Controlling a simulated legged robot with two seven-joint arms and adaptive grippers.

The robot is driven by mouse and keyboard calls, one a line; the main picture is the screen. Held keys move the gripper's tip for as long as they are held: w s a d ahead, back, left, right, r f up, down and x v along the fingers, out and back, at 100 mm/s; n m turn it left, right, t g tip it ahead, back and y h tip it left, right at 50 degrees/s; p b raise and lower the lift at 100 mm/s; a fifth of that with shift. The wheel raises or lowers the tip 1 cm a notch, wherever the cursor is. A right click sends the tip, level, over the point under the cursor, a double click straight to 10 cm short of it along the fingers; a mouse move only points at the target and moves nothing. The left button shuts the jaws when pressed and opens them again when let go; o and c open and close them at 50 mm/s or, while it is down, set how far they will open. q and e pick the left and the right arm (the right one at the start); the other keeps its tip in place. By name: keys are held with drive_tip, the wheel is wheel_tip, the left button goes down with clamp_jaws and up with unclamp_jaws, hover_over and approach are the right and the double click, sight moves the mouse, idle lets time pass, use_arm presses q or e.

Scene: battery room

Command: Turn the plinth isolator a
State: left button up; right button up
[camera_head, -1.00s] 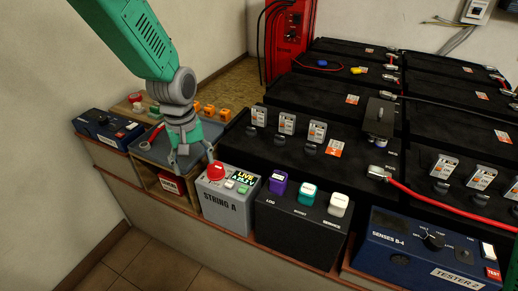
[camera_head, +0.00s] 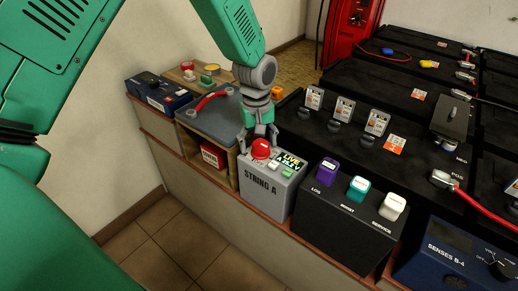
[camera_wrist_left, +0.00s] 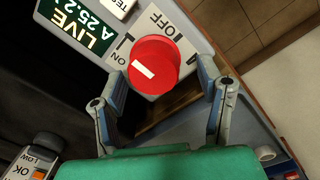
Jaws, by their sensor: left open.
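The plinth isolator is a grey box (camera_head: 262,196) marked STRING A, with a red round knob (camera_head: 261,148) on its top. In the left wrist view the red knob (camera_wrist_left: 153,65) has a white mark, and the plate around it reads ON and OFF. The white mark is nearer ON. My left gripper (camera_head: 258,140) is at the knob, fingers pointing down. In the left wrist view the left gripper (camera_wrist_left: 162,78) is open, one finger on each side of the knob; I cannot tell whether they touch it. My right gripper is not in view.
A black box (camera_head: 345,230) with purple, teal and white switches stands right of the isolator. A wooden stand with a grey top (camera_head: 215,118) is to its left. Black batteries (camera_head: 400,110) with cables fill the right. A blue tester (camera_head: 440,255) stands at lower right.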

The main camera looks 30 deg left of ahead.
use_arm(q)
drive_tip(key=shift+d+f, duration=0.1)
drive_tip(key=shift+f, duration=0.3)
drive_tip(key=shift+d+f, duration=0.1)
drive_tip(key=shift+d, duration=0.4)
drive_tip(key=shift+a, duration=0.15)
drive_tip(key=c, duration=1.2)
drive_tip(key=shift+o, duration=0.2)
drive_tip(key=shift+a, duration=0.15)
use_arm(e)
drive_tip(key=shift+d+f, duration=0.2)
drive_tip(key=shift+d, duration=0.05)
